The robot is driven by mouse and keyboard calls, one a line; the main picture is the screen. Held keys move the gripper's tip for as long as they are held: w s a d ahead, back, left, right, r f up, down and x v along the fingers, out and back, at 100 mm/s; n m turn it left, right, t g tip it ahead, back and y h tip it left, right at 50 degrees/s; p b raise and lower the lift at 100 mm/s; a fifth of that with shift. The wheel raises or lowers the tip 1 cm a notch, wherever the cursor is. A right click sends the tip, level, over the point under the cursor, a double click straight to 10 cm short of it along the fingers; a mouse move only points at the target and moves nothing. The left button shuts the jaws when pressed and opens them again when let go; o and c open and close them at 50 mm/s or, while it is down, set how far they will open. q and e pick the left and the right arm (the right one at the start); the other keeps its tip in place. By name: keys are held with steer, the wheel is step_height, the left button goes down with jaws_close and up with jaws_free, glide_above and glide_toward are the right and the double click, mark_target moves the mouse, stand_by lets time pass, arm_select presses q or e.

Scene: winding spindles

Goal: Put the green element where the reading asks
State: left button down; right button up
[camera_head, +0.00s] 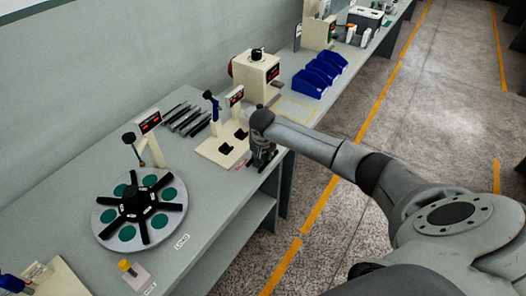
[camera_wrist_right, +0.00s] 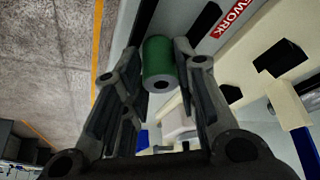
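The green element (camera_wrist_right: 158,58) is a small green cylinder with a grey end and a dark hole, in the right wrist view. My right gripper (camera_wrist_right: 158,50) has a finger close against each side of it and appears shut on it. In the head view the right gripper (camera_head: 262,160) points down at the table's front edge, beside a cream fixture (camera_head: 208,150); the element is hidden there. The fixture carries two black blocks and a red-lit display (camera_head: 236,96), too small to read. My left gripper is not in view.
A round plate (camera_head: 105,228) with green discs and a black spoked hub stands at left, with another red-lit display (camera_head: 149,121) behind it. A cream box (camera_head: 256,78) and blue bins (camera_head: 318,76) lie beyond the fixture. Black tools (camera_head: 187,119) lie near the wall.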

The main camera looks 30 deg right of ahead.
steer(key=o, duration=0.5)
steer(key=shift+s+a+f, duration=0.15)
steer(key=shift+s+f, duration=0.15)
steer(key=shift+f, duration=0.55)
steer(key=shift+w, duration=0.1)
steer(key=shift+w+r, duration=0.1)
steer(key=shift+r, duration=0.35)
steer(key=v, duration=0.8)
steer(key=b+v, duration=0.1)
steer(key=v, duration=0.3)
steer(key=shift+w+d+r, duration=0.2)
steer(key=shift+w+r, duration=0.05)
steer(key=shift+r, duration=0.3)
